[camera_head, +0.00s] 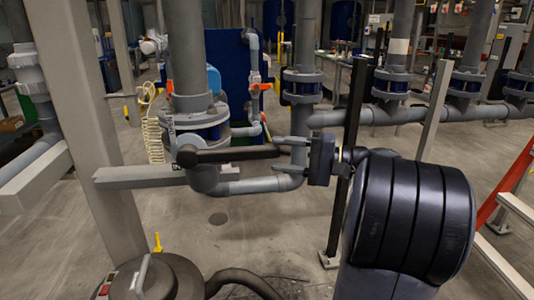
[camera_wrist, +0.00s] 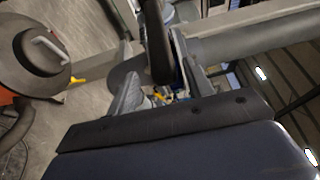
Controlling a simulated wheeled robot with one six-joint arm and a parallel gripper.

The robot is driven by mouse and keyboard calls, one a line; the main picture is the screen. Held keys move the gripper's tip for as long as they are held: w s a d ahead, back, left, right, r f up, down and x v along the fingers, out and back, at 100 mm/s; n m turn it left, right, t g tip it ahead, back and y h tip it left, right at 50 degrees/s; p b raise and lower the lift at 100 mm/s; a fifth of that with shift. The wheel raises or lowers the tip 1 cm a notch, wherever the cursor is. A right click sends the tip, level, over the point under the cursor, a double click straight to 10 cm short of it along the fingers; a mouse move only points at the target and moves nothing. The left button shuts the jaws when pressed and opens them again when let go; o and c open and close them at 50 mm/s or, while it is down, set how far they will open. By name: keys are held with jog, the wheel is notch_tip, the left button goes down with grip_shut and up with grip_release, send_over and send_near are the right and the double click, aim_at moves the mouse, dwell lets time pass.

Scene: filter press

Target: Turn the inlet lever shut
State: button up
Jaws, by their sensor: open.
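The inlet lever (camera_head: 235,154) is a dark bar that runs right, about level, from the grey valve (camera_head: 187,156) under the flanged vertical pipe. My gripper (camera_head: 278,154) is open at the lever's right end, with one grey finger above the bar's line and one below. In the wrist view the dark lever (camera_wrist: 154,40) comes down from the top, and its end lies between the two spread fingers of my gripper (camera_wrist: 162,76). I see no clear contact between finger and lever.
A pale horizontal beam (camera_head: 140,177) and a thick post (camera_head: 82,110) stand left of the valve. A grey pipe bend (camera_head: 255,186) runs below the lever. A dark upright post (camera_head: 346,160) stands close behind my gripper. A drum-shaped vacuum (camera_head: 155,280) sits on the floor.

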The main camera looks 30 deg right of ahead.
aim_at(262, 151)
jog(key=v, duration=0.5)
jog(key=shift+s+d, duration=0.2)
jog(key=shift+d, duration=0.1)
jog(key=shift+w+a, duration=0.1)
jog(key=x, duration=1)
jog(key=shift+w+a, duration=0.15)
jog(key=shift+a, duration=0.15)
jog(key=shift+d+r+p, duration=0.1)
jog(key=shift+r+p, duration=0.15)
jog(key=shift+p, duration=0.05)
jog(key=shift+f, duration=0.15)
